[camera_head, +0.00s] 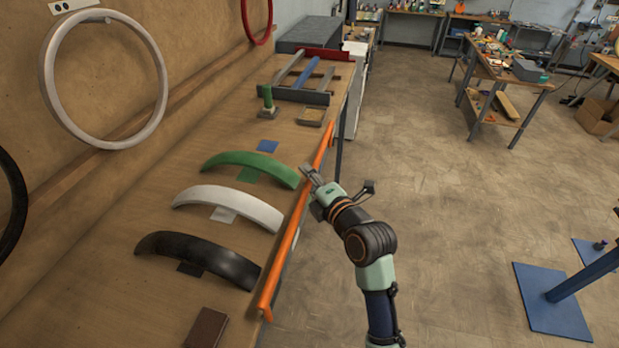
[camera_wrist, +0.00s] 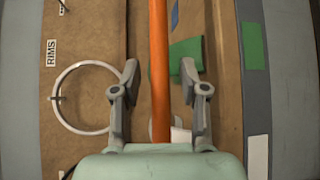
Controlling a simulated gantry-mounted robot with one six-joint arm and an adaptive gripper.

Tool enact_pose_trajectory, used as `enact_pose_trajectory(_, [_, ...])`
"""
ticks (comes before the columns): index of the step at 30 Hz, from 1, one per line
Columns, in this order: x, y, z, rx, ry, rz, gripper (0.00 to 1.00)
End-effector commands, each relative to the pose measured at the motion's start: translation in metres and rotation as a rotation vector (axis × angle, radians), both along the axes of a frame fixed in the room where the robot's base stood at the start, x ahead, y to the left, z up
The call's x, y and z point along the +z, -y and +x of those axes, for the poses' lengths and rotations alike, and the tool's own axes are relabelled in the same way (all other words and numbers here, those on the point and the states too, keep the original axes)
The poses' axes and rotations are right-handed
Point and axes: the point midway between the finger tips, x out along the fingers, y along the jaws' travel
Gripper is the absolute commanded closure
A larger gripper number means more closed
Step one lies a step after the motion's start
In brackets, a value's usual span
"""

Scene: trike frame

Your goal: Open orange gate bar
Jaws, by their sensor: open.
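The orange gate bar (camera_head: 291,226) runs lengthwise along the front edge of the wooden bench in the head view. In the wrist view the orange bar (camera_wrist: 159,75) passes straight between the two fingers. My gripper (camera_head: 311,175) is at the bar's right side in the head view, near its upper middle part. In the wrist view my gripper (camera_wrist: 158,85) is open, with one finger on each side of the bar and a visible gap to each. Whether the fingers reach the bar's depth is hard to tell.
Green (camera_head: 250,166), white (camera_head: 228,205) and black (camera_head: 200,256) fenders lie on the bench behind the bar. A frame rack (camera_head: 306,76) stands at the far end. A white rim (camera_head: 104,76) hangs on the wall.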

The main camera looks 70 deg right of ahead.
Motion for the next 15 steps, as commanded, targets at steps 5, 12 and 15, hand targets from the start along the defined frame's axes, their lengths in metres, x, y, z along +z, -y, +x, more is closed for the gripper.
enact_pose_trajectory(5, [-0.0003, -0.0003, -0.0001, 0.000, 0.000, 0.000, 0.65])
enact_pose_trajectory(12, [-0.0004, -0.0005, -0.0002, 0.001, -0.001, 0.001, 1.00])
enact_pose_trajectory(15, [-0.0005, -0.0005, -0.0002, 0.001, -0.001, 0.001, 1.00])
